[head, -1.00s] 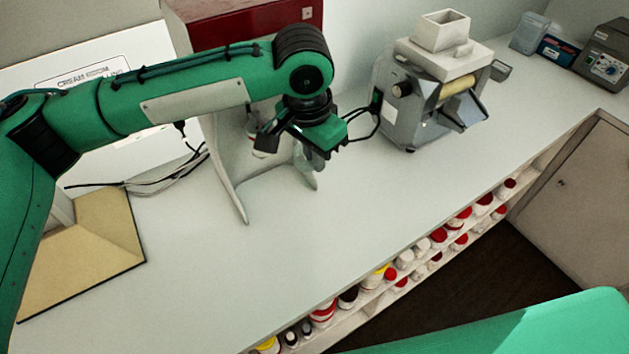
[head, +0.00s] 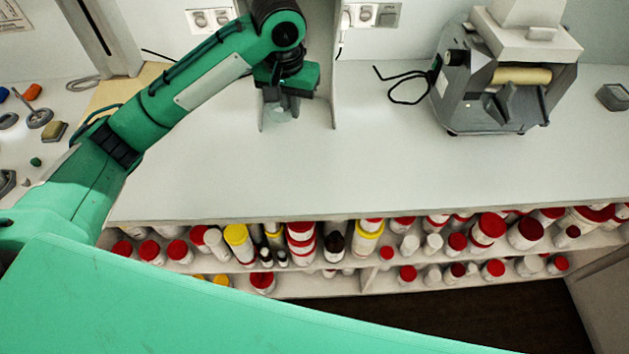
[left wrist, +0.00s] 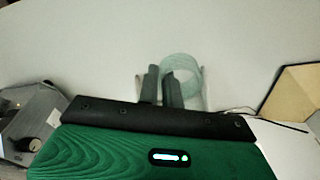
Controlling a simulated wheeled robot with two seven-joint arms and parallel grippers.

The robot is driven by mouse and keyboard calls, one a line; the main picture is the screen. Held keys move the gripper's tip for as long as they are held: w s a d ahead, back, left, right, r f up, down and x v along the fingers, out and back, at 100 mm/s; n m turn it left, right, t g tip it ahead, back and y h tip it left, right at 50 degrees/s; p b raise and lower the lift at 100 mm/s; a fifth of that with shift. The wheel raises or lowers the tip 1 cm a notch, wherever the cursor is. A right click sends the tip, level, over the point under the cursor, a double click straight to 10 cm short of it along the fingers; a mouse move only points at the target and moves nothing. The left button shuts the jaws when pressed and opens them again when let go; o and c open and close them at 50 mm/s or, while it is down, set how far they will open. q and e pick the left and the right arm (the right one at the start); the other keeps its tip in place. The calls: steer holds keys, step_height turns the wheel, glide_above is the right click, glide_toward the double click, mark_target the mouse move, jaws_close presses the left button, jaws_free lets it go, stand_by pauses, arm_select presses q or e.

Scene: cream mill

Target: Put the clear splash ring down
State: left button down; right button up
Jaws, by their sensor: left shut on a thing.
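My left gripper (head: 287,107) hangs over the pale worktop in the head view, between the two legs of a light stand. In the left wrist view its two dark fingers (left wrist: 161,76) are close together at the edge of the clear splash ring (left wrist: 181,61). The gripper is shut on the ring. The ring looks like a thin, see-through, pale green-tinted band. In the head view only a faint part of the ring (head: 281,114) shows below the fingers. I cannot tell whether it touches the worktop. My right gripper is not in view.
A grey roller mill (head: 490,105) with a white hopper stands to the right, its black cable (head: 408,98) on the worktop. The light stand (head: 333,70) rises around the gripper. Small loose items lie far left. The worktop's front (head: 330,170) is clear; shelves of jars (head: 300,240) are below.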

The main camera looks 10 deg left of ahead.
arm_select(q)
step_height(320, 180, down, 10)
steer(key=p, duration=0.2)
glide_above(295, 173)
steer(key=f, duration=0.5)
steer(key=shift+s+f, duration=0.2)
steer(key=shift+f, duration=0.15)
step_height(295, 173, down, 4)
steer(key=shift+f+p, duration=0.2)
steer(key=shift+p, duration=0.45)
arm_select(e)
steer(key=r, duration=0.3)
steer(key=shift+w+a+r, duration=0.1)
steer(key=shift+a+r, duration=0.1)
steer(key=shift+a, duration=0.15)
arm_select(q)
steer(key=shift+f, duration=0.15)
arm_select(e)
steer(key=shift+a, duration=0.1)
arm_select(q)
steer(key=c, duration=1.6)
jaws_free()
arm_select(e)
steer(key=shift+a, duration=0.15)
